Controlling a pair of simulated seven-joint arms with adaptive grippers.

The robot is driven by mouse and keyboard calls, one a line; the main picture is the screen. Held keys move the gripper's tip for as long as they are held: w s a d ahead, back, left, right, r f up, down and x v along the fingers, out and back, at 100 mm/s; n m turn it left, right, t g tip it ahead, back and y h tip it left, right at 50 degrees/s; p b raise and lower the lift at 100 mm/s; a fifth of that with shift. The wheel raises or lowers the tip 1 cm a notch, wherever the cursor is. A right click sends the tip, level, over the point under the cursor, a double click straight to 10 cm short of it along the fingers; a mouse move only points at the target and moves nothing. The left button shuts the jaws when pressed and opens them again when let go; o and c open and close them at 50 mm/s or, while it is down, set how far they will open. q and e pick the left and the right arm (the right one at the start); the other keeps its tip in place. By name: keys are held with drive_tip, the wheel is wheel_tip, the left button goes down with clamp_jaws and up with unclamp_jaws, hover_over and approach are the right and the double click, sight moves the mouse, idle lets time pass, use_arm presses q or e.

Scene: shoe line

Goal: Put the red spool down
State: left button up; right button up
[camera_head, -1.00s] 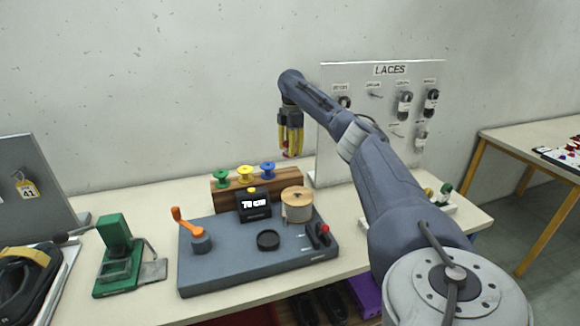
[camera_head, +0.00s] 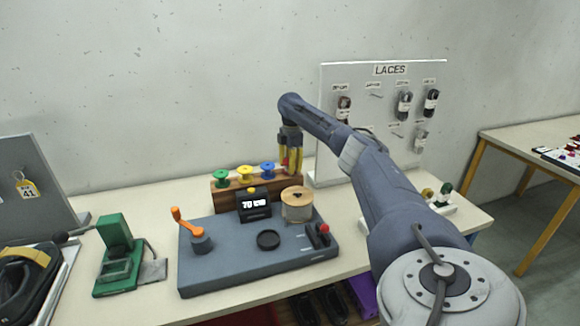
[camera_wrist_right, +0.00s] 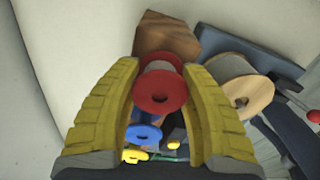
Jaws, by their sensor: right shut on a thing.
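My right gripper (camera_head: 291,168) is shut on the red spool (camera_wrist_right: 160,90), at the right end of the wooden rack (camera_head: 224,201). In the right wrist view the spool sits between the yellow fingers (camera_wrist_right: 161,92), with a bare part of the rack (camera_wrist_right: 166,36) just beyond it. In the head view only a bit of red shows between the fingers. I cannot tell whether the spool touches the rack. Green (camera_head: 221,177), yellow (camera_head: 245,173) and blue (camera_head: 267,169) spools stand in a row on the rack. My left gripper is not in view.
In front of the rack is a grey machine base (camera_head: 225,262) with an orange crank (camera_head: 184,224), a small display (camera_head: 254,206) and a wooden reel (camera_head: 297,205). A LACES board (camera_head: 375,85) stands behind my right arm. A green press (camera_head: 117,250) is at left.

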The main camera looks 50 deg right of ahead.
drive_tip(key=o, duration=1.3)
drive_tip(key=shift+f, duration=0.1)
wheel_tip(320, 180, up, 12)
drive_tip(key=shift+d+r, duration=0.15)
